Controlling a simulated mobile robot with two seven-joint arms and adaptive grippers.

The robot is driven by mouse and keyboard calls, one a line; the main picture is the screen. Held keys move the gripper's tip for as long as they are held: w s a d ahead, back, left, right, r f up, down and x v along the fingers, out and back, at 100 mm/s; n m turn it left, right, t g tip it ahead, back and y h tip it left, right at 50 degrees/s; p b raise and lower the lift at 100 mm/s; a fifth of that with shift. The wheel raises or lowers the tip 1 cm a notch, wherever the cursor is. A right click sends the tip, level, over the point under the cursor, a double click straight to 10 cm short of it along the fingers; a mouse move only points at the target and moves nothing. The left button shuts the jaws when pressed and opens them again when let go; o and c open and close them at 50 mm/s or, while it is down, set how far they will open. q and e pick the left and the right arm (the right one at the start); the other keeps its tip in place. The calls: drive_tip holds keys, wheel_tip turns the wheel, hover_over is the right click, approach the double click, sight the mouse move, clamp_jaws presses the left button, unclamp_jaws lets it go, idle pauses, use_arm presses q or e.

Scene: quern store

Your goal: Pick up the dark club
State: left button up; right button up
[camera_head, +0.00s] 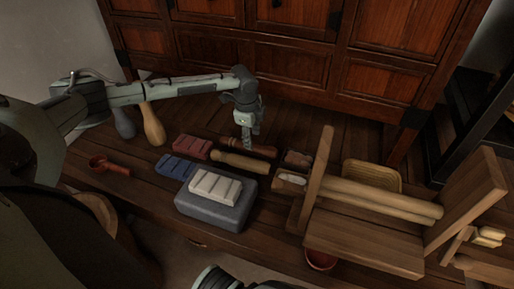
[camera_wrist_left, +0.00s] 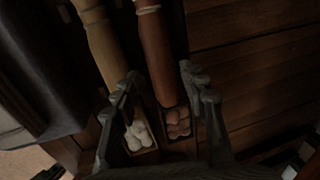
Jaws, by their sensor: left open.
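A reddish-brown turned club (camera_head: 262,150) lies on the dark plank table, beside a pale wooden club (camera_head: 240,163). In the left wrist view the dark club (camera_wrist_left: 156,50) runs between the fingers, with the pale club (camera_wrist_left: 101,42) to its left. My left gripper (camera_head: 246,141) points down over the dark club and is open. Its fingers (camera_wrist_left: 160,95) show on either side of the dark club's near end; whether they touch it I cannot tell. A grey club-shaped thing (camera_head: 124,124) and a tan one (camera_head: 153,126) stand farther left, beneath my arm. My right gripper is not visible.
Two small boxes of rounded pieces (camera_head: 297,159) (camera_head: 290,180) sit right of the clubs. A wooden frame with rollers (camera_head: 365,240) fills the right. Red (camera_head: 191,147) and blue (camera_head: 174,167) blocks and a grey slab (camera_head: 215,212) lie left. A cabinet (camera_head: 290,65) stands behind.

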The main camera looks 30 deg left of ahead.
sight(254, 145)
use_arm(q)
drive_tip(key=f, duration=0.2)
drive_tip(key=w+f, duration=0.1)
drive_tip(key=f, duration=0.1)
drive_tip(key=shift+d+f+b, duration=0.1)
drive_tip(key=shift+f+b, duration=0.25)
drive_tip(key=shift+f, duration=0.35)
drive_tip(key=shift+w+f, duration=0.1)
drive_tip(key=shift+c, duration=1)
drive_tip(key=c, duration=0.7)
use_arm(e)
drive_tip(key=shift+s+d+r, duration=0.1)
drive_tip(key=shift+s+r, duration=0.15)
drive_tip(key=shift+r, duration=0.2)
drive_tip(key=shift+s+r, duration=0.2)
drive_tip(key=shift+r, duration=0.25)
